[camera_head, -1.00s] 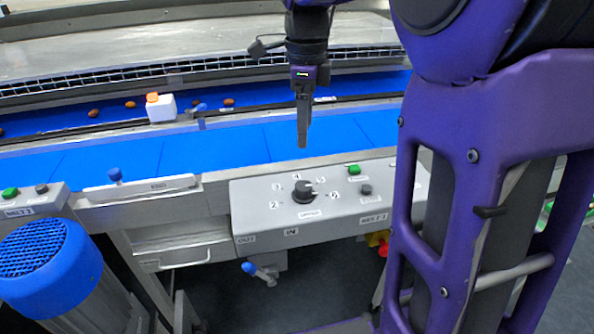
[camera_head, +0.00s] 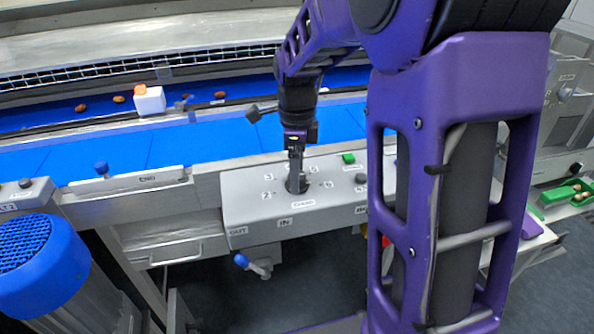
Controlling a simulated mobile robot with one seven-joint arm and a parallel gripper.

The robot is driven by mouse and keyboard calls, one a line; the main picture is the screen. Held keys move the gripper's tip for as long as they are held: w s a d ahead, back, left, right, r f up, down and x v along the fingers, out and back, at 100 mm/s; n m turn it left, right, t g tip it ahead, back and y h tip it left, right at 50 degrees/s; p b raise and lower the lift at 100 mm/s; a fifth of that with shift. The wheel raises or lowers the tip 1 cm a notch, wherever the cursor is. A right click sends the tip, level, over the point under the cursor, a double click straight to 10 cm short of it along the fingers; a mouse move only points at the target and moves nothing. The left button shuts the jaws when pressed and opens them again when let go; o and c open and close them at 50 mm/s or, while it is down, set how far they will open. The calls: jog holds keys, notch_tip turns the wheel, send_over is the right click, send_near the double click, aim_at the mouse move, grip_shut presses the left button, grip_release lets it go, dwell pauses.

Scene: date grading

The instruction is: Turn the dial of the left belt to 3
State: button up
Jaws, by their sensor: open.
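The black dial (camera_head: 303,184) sits on the sloped grey control box in front of the blue belt. Printed numbers ring it; 2 and 3 show on its left, 5 and 6 on its right. My gripper (camera_head: 295,184) points down at the dial, with its fingertips at or just over it. The fingers hide part of the knob, so I cannot tell which number it points to or whether they touch it. The jaws are open. The control box (camera_head: 250,208) carries OUT and IN labels on its front.
A green button (camera_head: 348,158) and a dark button (camera_head: 361,178) stand right of the dial. A blue-capped motor (camera_head: 38,268) is at lower left. A blue-handled valve (camera_head: 243,261) hangs below the box.

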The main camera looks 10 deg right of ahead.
grip_shut()
dwell(0.3)
